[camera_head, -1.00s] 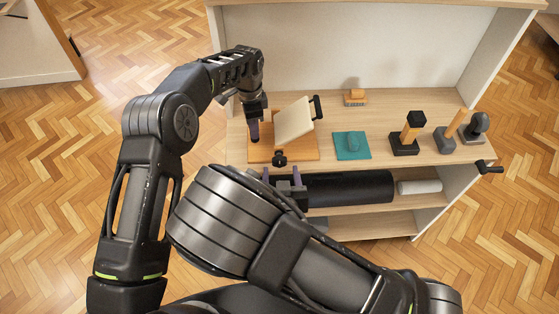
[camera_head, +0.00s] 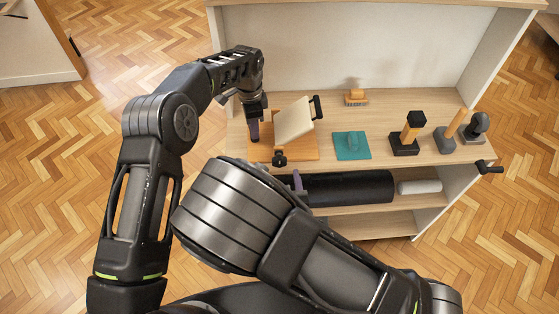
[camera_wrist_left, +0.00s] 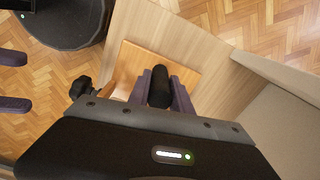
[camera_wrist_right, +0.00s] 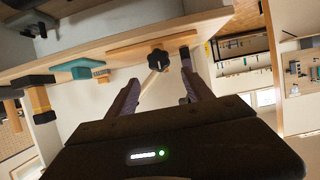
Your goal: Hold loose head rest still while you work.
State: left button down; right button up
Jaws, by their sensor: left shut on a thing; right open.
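The head rest fixture has an orange-brown wooden base (camera_head: 310,153), a tilted cream panel (camera_head: 293,122), a black bar handle (camera_head: 316,106) at the panel's right edge and a black knob (camera_head: 279,158) at the base's front. My left gripper (camera_head: 254,132) is over the base's left end; in the left wrist view it is shut on an upright black cylinder (camera_wrist_left: 160,88). My right gripper (camera_head: 297,181) is open and empty, low in front of the shelf and partly hidden by my right arm. In the right wrist view the knob (camera_wrist_right: 158,59) shows beyond its spread fingers (camera_wrist_right: 162,92).
Right of the fixture on the shelf top are a teal block (camera_head: 351,146), a brush (camera_head: 356,97) and several mallet-like tools (camera_head: 406,143). A black roll (camera_head: 350,187) and a white roll (camera_head: 419,187) lie on the shelf below. A dark clamp (camera_head: 487,168) sits at the right edge.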

aim_at(279, 153)
jog(key=x, duration=1.2)
jog(key=shift+c, duration=0.6)
grip_shut()
jog(key=shift+o, duration=0.6)
grip_release()
jog(key=shift+s, duration=0.15)
jog(key=v, duration=1.2)
